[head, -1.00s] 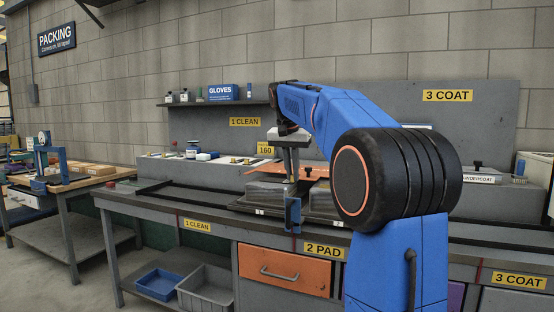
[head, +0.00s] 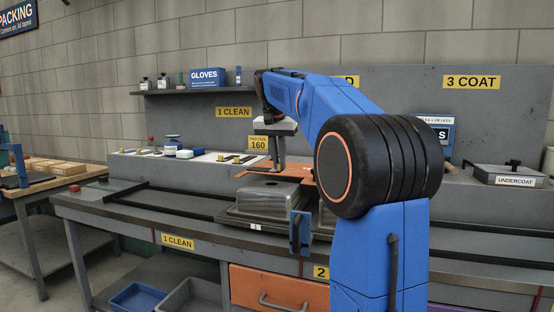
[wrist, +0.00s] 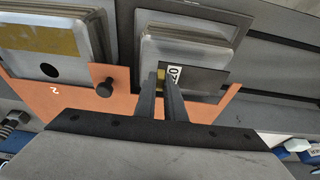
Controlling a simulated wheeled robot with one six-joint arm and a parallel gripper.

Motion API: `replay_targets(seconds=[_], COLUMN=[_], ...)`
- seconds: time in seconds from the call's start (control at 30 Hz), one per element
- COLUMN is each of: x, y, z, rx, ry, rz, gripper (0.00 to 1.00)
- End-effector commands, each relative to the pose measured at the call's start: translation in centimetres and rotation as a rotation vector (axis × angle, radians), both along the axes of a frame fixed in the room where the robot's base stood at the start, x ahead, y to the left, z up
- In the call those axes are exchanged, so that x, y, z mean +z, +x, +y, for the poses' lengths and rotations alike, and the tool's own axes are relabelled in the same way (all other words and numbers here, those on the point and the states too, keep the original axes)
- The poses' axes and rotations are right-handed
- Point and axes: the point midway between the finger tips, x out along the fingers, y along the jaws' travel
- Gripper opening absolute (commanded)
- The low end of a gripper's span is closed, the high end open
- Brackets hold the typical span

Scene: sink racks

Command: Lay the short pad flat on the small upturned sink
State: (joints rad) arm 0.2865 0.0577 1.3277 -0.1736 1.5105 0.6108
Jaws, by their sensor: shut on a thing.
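My gripper (wrist: 165,98) is shut on a dark flat pad (wrist: 205,82), which bears a white label partly read as "70". In the wrist view the pad lies across the near part of an upturned steel sink (wrist: 180,48); I cannot tell whether it touches. In the head view my gripper (head: 278,170) is above the rear right of the left upturned sink (head: 262,197), marked 1. A second upturned sink (head: 327,212) is mostly hidden by my arm and a blue bracket. In the wrist view that sink (wrist: 85,58) has a yellow patch and a dark round hole.
An orange plate (wrist: 60,108) with a black knob (wrist: 104,87) and the number 2 runs alongside the sinks. The blue bracket (head: 300,232) stands at the bench front. A rear shelf holds a gloves box (head: 207,77).

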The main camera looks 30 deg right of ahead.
Motion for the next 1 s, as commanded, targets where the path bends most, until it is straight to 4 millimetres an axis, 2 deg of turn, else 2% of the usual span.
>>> replay_targets(seconds=[0.6,1.0], x=[-4.6,-5.9], y=[0.0,0.0], z=[0.0,0.0], rx=[0.0,0.0], ry=[0.0,0.0], rz=[0.001,0.0], gripper=[0.0,0.0])
